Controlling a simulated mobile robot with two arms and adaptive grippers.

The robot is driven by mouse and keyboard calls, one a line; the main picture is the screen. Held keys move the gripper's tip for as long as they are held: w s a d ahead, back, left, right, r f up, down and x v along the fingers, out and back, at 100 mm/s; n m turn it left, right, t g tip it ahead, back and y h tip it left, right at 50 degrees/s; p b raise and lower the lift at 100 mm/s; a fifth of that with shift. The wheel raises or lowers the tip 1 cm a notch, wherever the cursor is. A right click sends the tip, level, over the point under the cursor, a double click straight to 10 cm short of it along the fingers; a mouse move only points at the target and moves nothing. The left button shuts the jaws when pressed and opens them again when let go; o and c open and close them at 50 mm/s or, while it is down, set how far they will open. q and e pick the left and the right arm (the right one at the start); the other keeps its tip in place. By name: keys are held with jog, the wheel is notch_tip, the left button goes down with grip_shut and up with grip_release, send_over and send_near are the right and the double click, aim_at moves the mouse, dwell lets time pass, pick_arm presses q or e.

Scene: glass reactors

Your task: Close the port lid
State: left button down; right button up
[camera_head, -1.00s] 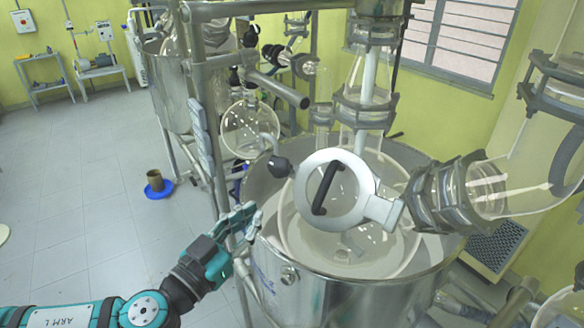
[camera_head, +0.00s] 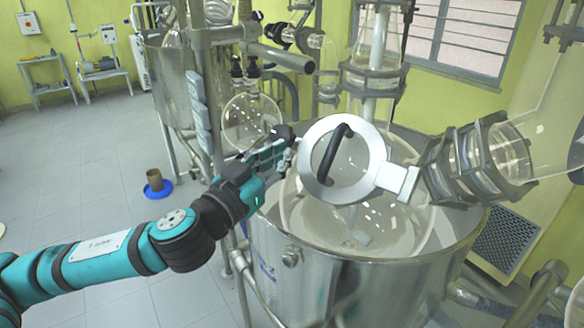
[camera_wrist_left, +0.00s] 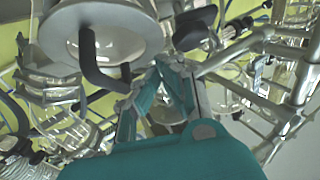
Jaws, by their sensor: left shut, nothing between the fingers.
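The port lid (camera_head: 370,134) is a pale round ring with a glass pane and a curved black handle (camera_head: 328,160). It is swung out from the clamped glass port (camera_head: 480,160) at its right, joined by a metal hinge block (camera_head: 398,182). In the left wrist view the lid (camera_wrist_left: 140,38) and handle (camera_wrist_left: 88,62) show at upper left. My left gripper (camera_head: 286,146) is shut and empty, just left of the lid's rim. Its fingers (camera_wrist_left: 158,78) are close to the handle's end in the wrist view; contact cannot be told. My right gripper is not in view.
The lid hangs over a large steel vessel (camera_head: 330,270) with glass inside. A metal frame post (camera_head: 203,100) and a round flask (camera_head: 252,122) stand behind my left gripper. A blue dish with a brown cup (camera_head: 157,184) is on the floor; open floor lies at left.

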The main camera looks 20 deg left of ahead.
aim_at(302, 153)
pick_arm(q)
jog(key=w, duration=0.1)
jog(key=w+f+b, duration=0.1)
jog(key=w+d+f, duration=0.1)
jog(key=w, duration=0.1)
jog(key=shift+w, duration=0.1)
jog(key=shift+f, duration=0.1)
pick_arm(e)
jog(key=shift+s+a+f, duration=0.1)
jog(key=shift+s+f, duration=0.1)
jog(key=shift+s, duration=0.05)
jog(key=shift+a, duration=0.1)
pick_arm(q)
jog(key=shift+w+f+h+b, duration=0.3)
jog(key=shift+w+f+b, duration=0.25)
jog(key=shift+b, duration=0.35)
jog(key=shift+w+f+h+b, duration=0.15)
jog(key=shift+w+h+b, duration=0.1)
jog(key=shift+h+b, duration=0.05)
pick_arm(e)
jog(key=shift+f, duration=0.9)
